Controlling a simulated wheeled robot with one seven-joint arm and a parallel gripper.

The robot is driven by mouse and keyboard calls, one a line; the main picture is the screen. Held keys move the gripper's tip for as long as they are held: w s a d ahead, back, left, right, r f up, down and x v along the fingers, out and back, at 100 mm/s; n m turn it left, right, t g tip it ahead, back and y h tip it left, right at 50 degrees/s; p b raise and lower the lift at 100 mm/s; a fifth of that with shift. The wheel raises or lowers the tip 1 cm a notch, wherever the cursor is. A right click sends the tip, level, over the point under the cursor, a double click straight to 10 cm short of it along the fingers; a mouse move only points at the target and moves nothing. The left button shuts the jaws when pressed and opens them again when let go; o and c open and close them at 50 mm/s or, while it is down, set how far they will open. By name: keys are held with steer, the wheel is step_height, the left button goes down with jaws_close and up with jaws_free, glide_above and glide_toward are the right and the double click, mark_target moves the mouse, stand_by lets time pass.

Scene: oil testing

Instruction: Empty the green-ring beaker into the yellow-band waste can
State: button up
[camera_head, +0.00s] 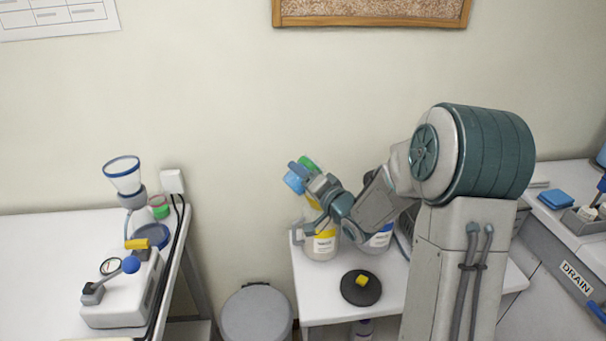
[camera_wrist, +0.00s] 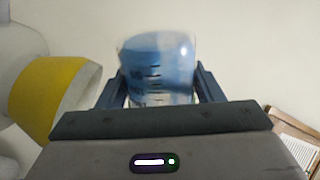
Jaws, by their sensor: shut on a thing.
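The beaker (camera_head: 294,183) holds blue liquid and shows a green ring (camera_head: 308,163). My gripper (camera_head: 303,174) is shut on it and holds it tilted in the air. In the wrist view the beaker (camera_wrist: 157,62) sits between both fingers, with dark marks on its wall. The yellow-band waste can (camera_head: 320,247) stands on the middle table, below the beaker. Its upper part is partly hidden by my gripper. A yellow band and pale body (camera_wrist: 62,92) show close at the left of the wrist view. I cannot tell whether liquid is flowing out.
A can with a blue label (camera_head: 380,238) stands right of the waste can, partly behind my arm. A left table (camera_head: 60,250) carries test equipment. A grey lidded bin (camera_head: 257,314) stands between the tables.

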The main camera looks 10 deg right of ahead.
mark_target(319, 165)
steer(key=shift+d+r+m+p, duration=0.1)
steer(key=shift+r+m+p, duration=0.05)
steer(key=shift+m+p, duration=1.2)
steer(key=shift+w+d+r+m+p, duration=0.2)
steer(key=shift+r+m+p, duration=0.3)
steer(key=shift+m+p, duration=0.65)
steer(key=shift+w+d+r+m+p, duration=0.15)
steer(key=shift+r+m+p, duration=0.45)
steer(key=shift+p, duration=0.85)
steer(key=shift+w+d+r+m+p, duration=0.1)
steer(key=shift+d+r+m+p, duration=0.15)
steer(key=shift+m+p, duration=0.7)
steer(key=shift+w+d+r+m+p, duration=0.2)
steer(key=shift+m+p, duration=0.45)
steer(key=shift+p, duration=0.45)
steer(key=shift+d+r+m+p, duration=0.1)
steer(key=shift+d+m+p, duration=0.25)
steer(key=shift+m+p, duration=0.4)
